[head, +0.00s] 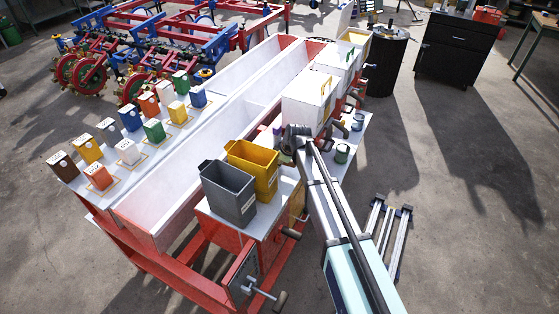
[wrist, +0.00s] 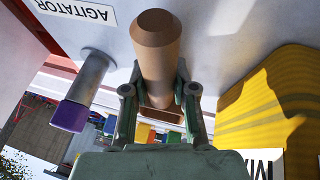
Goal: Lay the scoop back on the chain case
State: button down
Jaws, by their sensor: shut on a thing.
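My gripper (head: 297,133) is beside the near end of the white hopper boxes, above the planter's right side. In the wrist view its fingers (wrist: 160,108) are closed on a brown wooden handle (wrist: 155,50), which looks like the scoop's handle. The handle points away from the palm, and the rest of the scoop is hidden or cannot be made out. In the head view the held thing is too small to tell. I cannot tell for sure which part is the chain case; a pale flat top (head: 245,226) lies around the grey bin.
A grey bin (head: 229,190) and a yellow bin (head: 253,168) stand left of my gripper. A grey cylinder with a purple end (wrist: 70,114) sticks out near the AGITATOR label (wrist: 75,10). A wooden crank grip (head: 291,233) juts out nearby. A green cup (head: 342,153) stands right.

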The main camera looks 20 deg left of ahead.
jog(key=shift+f, duration=0.2)
jog(key=c, duration=0.9)
grip_release()
jog(key=shift+c, duration=0.2)
jog(key=shift+r+p, duration=0.2)
jog(key=shift+p, duration=0.2)
